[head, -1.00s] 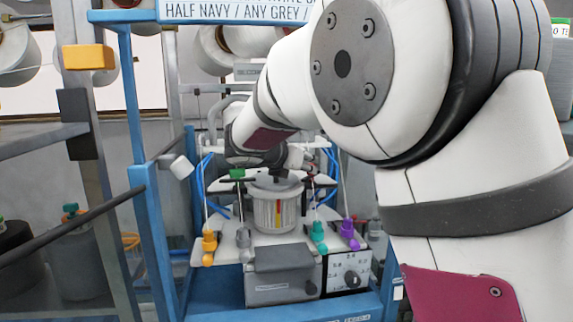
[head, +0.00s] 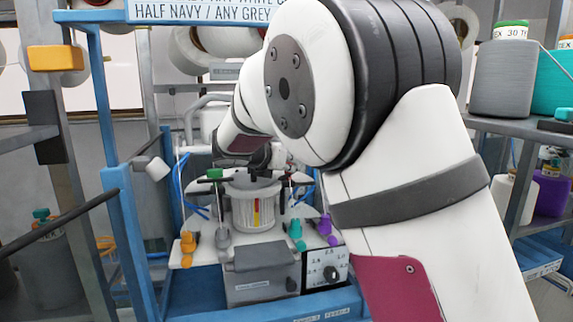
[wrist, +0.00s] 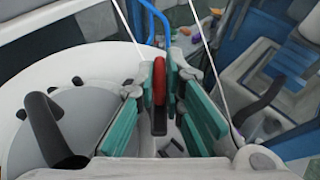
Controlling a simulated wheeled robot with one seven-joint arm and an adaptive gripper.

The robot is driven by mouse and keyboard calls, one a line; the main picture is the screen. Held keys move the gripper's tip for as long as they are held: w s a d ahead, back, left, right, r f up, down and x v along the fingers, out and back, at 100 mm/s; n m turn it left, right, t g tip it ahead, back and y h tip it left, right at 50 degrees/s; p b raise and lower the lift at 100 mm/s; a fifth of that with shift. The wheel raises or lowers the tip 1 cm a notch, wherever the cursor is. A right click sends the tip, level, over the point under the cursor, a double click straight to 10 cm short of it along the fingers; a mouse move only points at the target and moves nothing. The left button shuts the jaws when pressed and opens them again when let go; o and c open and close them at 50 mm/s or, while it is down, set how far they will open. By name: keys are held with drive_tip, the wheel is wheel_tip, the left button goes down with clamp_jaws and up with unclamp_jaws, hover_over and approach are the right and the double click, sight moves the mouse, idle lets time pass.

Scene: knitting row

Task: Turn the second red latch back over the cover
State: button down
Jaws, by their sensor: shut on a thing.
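In the wrist view a red latch (wrist: 159,80) stands upright between the teal-padded fingers of my gripper (wrist: 161,88), which is shut on it. The latch is at the right edge of a round grey cover (wrist: 92,103) with a black curved handle (wrist: 50,128). The cover sits in a wide white rim. A second latch cannot be made out. In the head view my gripper (head: 262,172) is small and partly hidden by my own arm, above the white ribbed cylinder (head: 253,208). The latch cannot be picked out there.
Orange (head: 187,248), teal (head: 296,232) and purple (head: 327,229) yarn guides stand on the machine's plate. A grey box (head: 258,272) and a dial panel (head: 326,270) are in front. A blue frame post (head: 122,215) rises at left. Thin white strands run upward near my gripper in the wrist view.

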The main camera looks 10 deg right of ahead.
drive_tip(key=shift+w+a+f+g, duration=0.1)
drive_tip(key=shift+w+g, duration=0.05)
drive_tip(key=shift+g, duration=0.15)
drive_tip(key=m+g+h+b, duration=0.1)
drive_tip(key=m, duration=0.1)
drive_tip(key=m+g+h+b, duration=0.1)
drive_tip(key=g+b, duration=0.1)
drive_tip(key=shift+w+a+f+m+h, duration=0.1)
drive_tip(key=shift+w+a+m+h, duration=0.05)
drive_tip(key=shift+w+m+h, duration=0.2)
drive_tip(key=shift+m+g+h+b, duration=0.35)
drive_tip(key=shift+m+g+b, duration=0.65)
drive_tip(key=shift+b, duration=0.2)
drive_tip(key=shift+m+g+b, duration=0.45)
drive_tip(key=shift+g+b, duration=0.1)
drive_tip(key=shift+g, duration=0.05)
drive_tip(key=shift+s, duration=0.1)
drive_tip(key=c, duration=1.7)
unclamp_jaws()
